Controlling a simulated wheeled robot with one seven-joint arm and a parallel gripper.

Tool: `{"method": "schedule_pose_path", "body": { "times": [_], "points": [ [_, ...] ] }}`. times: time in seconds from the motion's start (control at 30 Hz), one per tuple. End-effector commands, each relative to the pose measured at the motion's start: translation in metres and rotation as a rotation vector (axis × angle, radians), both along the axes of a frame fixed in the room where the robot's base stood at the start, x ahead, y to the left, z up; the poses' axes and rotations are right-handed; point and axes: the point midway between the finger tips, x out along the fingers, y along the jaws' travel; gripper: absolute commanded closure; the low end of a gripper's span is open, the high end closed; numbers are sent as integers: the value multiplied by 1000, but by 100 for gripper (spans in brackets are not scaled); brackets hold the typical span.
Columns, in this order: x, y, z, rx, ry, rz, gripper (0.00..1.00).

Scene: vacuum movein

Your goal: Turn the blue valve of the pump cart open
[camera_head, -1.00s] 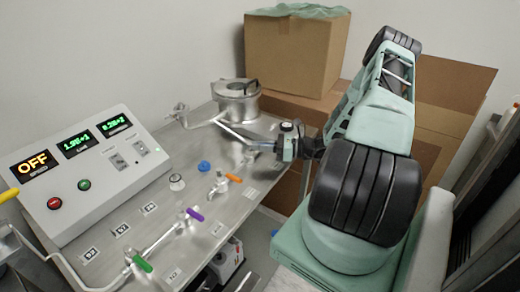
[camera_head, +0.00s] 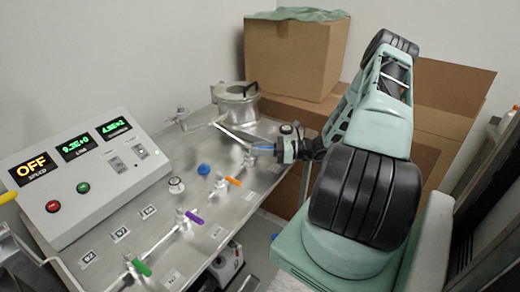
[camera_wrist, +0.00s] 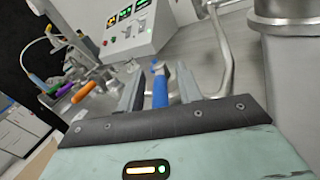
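In the wrist view the blue handle (camera_wrist: 160,91) lies lengthwise between the two fingers of my gripper (camera_wrist: 159,90). A gap shows on each side of the handle, so the fingers are open around it and do not visibly clamp it. The valve body beyond the handle is largely hidden in both views.
Orange (camera_head: 233,181), purple (camera_head: 194,217) and green (camera_head: 141,267) valve handles and a blue knob (camera_head: 204,169) stand on the cart. A control box (camera_head: 85,175) reading OFF is at left. A metal cylinder (camera_head: 238,100) and cardboard boxes (camera_head: 292,60) stand behind.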

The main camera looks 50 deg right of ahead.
Motion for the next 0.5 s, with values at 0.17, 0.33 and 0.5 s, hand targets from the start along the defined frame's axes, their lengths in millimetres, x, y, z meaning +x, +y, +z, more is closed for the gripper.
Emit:
{"method": "schedule_pose_path", "body": {
  "times": [0.17, 0.33, 0.5],
  "points": [
    [-14, -11, -2, -2, 0, -4, 65],
    [-43, -32, -4, -4, 1, -5, 65],
    [-77, -55, -4, -5, 2, -4, 65]
  ]
}}
